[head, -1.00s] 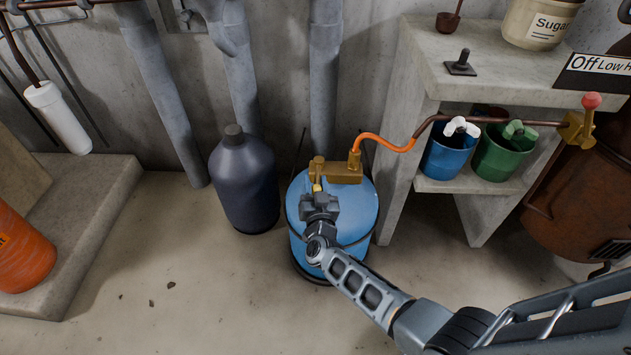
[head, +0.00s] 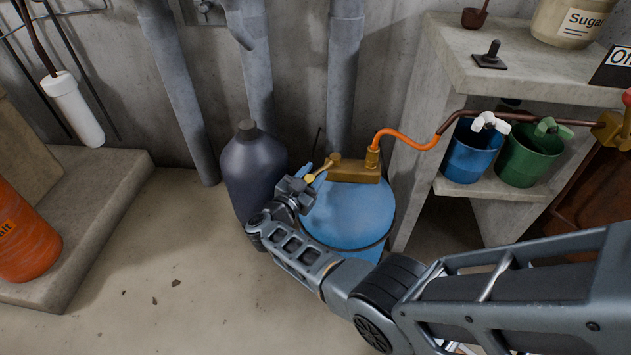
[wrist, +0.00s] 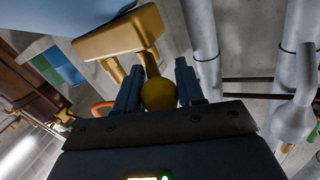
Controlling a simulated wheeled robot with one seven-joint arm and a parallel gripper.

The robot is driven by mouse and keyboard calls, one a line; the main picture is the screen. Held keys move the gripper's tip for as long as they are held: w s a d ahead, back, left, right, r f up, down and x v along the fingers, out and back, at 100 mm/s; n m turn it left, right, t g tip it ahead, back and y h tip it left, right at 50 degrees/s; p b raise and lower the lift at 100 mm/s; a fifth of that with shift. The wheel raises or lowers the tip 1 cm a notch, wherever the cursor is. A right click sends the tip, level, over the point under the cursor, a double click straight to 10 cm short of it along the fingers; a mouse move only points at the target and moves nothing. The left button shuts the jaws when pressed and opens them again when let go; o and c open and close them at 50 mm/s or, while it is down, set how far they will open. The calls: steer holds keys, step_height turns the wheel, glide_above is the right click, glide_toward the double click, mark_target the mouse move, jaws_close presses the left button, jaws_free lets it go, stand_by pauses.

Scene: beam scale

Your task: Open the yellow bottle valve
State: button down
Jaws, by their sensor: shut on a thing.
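The blue bottle (head: 355,215) stands on the floor with a brass valve body (head: 352,172) on its top. The valve's yellow handle (head: 326,169) points out to the left of the valve body. My gripper (head: 314,177) is shut on the handle's end, above the upper left of the blue bottle. In the wrist view the handle's round yellow knob (wrist: 158,95) sits between the two fingers (wrist: 158,88), with its stem running up to the brass body (wrist: 122,34). My arm hides the bottle's lower front.
A dark bottle (head: 252,170) stands close on the left, partly behind my gripper. An orange hose (head: 400,138) runs right from the valve to a copper pipe. A concrete shelf (head: 462,98) with blue and green buckets stands at right.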

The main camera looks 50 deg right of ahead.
steer(key=shift+w+r, duration=0.15)
steer(key=c, duration=0.7)
jaws_free()
steer(key=shift+p+v, duration=0.55)
steer(key=shift+v, duration=3.35)
